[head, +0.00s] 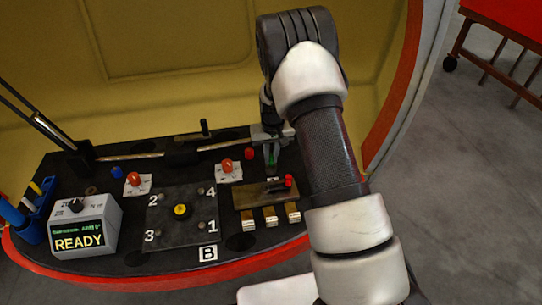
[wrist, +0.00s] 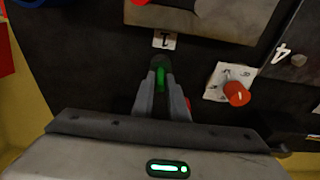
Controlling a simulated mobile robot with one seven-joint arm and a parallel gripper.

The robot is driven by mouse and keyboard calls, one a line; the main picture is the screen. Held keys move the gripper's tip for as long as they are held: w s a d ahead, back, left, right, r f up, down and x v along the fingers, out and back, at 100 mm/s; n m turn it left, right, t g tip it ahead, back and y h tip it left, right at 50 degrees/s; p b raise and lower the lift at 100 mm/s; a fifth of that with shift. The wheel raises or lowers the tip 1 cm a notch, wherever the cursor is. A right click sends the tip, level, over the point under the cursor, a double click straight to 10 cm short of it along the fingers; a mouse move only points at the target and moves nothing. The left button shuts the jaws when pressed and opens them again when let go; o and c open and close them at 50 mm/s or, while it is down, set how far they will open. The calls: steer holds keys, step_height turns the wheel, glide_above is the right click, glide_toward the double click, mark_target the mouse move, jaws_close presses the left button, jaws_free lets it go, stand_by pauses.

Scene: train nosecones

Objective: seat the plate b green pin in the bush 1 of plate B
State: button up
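The green pin (wrist: 161,79) is between the fingertips of my gripper (wrist: 162,84) in the wrist view, and the fingers close in on both its sides. In the head view my gripper (head: 270,150) points down at the back right of the table, with the green pin (head: 271,160) at its tips. A dark round part lies just beyond the tips; I cannot tell whether the pin stands in it. Plate B (head: 182,222) is a dark square plate, left and forward of my gripper, with corners numbered 1 to 4. Bush 1 (head: 199,238) is at its front right corner.
A brass plate (head: 252,195) with a red-ended part (head: 288,181) lies just in front of my gripper. Orange knobs (head: 228,166) stand on white plates behind plate B. A grey READY box (head: 86,226) is at left. The space above plate B is clear.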

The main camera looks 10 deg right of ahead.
steer(key=o, duration=0.4)
steer(key=shift+c, duration=0.2)
